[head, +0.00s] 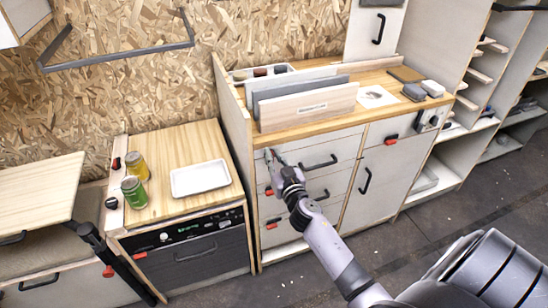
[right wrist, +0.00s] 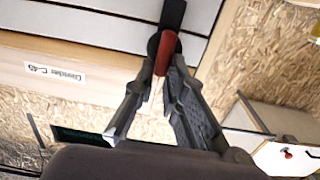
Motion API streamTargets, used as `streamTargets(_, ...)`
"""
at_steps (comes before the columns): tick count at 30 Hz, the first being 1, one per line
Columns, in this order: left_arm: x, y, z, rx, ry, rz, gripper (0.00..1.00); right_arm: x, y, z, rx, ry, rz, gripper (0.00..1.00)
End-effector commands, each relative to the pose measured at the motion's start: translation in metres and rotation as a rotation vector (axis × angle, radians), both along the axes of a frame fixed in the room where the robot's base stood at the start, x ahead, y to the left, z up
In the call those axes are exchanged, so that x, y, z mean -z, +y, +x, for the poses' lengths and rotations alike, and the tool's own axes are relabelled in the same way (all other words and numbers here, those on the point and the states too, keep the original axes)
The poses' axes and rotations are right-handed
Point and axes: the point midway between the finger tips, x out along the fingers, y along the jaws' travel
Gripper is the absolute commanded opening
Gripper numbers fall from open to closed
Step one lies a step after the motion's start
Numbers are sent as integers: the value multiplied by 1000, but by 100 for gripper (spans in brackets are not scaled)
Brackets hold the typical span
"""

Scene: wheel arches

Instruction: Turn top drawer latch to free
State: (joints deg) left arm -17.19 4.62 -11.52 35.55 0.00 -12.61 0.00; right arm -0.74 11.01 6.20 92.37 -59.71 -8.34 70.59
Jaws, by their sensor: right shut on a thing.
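The top drawer (head: 340,148) is in the light cabinet under the wooden worktop, and it looks closed. Its dark bar handle (head: 318,163) is right of my right gripper (head: 272,160). My right gripper is at the drawer's left end, shut on the latch. The right wrist view shows the red latch lever (right wrist: 165,52) between the fingertips (right wrist: 162,72), with its dark round pivot behind. The lever runs along the fingers' direction. In the head view the gripper hides most of the latch. My left gripper is not in view.
Lower drawers with red latches (head: 272,225) lie below. A cupboard door (head: 378,175) is on the right. Boards (head: 310,108) stand on the worktop (head: 385,84). Floor in front is clear.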

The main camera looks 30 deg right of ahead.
Motion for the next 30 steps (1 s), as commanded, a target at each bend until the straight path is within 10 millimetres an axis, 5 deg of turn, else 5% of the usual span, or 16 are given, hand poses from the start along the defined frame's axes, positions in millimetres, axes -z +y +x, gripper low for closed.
streamTargets(17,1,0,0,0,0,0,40,0,1,0,0,11,-45,0)
streamTargets(30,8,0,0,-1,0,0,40,2,8,2,0,87,-362,0)
